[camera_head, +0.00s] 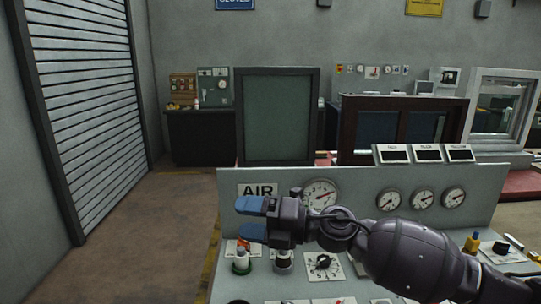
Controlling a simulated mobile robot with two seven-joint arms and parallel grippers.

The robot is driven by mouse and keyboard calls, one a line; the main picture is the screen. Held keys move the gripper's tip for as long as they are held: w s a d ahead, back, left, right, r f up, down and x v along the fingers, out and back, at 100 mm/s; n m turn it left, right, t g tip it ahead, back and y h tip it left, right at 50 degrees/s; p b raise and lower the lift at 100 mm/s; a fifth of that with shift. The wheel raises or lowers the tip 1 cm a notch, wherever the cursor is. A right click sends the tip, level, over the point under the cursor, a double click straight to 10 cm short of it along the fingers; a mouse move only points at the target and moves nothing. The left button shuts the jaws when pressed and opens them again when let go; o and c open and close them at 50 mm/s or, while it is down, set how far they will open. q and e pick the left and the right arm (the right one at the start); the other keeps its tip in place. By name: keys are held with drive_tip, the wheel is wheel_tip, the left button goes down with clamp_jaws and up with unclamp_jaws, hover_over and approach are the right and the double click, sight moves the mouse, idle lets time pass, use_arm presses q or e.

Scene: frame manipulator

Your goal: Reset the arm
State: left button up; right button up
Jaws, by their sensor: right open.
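My right gripper (252,219) reaches in from the lower right, in front of the control panel (225,210). Its two blue fingers point left and are apart, with nothing between them. The forearm crosses the panel and hides part of its face and controls. My left gripper is not in view.
The panel carries round gauges (389,200), an AIR label (257,190), a black rotary knob (323,262) and a green-based button (241,262) below the gripper. Behind stand a dark-framed pane (277,117) and a brown frame (348,130). The floor (140,240) at left is clear beside a roller shutter (85,100).

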drive_tip(key=w+d+f+m+t+h, duration=0.25)
drive_tip(key=d+m+t, duration=0.35)
drive_tip(key=m+t, duration=0.65)
drive_tip(key=s+d+f+m+h, duration=0.1)
drive_tip(key=d+f+m+h, duration=0.2)
drive_tip(key=d+f+m, duration=0.2)
drive_tip(key=s+d+f+m+h, duration=0.2)
drive_tip(key=d+f+m+h, duration=0.2)
drive_tip(key=f+m, duration=0.3)
drive_tip(key=s+d+f+m+h, duration=0.2)
drive_tip(key=d+f+m+h, duration=0.2)
drive_tip(key=d+f+m, duration=0.2)
drive_tip(key=shift+s+d+f+t, duration=0.1)
drive_tip(key=shift+d+f+t, duration=0.2)
drive_tip(key=shift+d, duration=0.15)
drive_tip(key=s+d+f+m+g+h, duration=0.2)
drive_tip(key=s+d+f, duration=0.3)
drive_tip(key=s+f, duration=0.3)
drive_tip(key=s+d+f+m+g+h, duration=0.2)
drive_tip(key=s+d+f+m, duration=0.2)
drive_tip(key=s+f, duration=0.5)
drive_tip(key=s, duration=0.3)
drive_tip(key=shift+s+d+h, duration=0.35)
drive_tip(key=shift+s+d, duration=0.05)
drive_tip(key=shift+f+g, duration=0.1)
drive_tip(key=shift+g, duration=0.15)
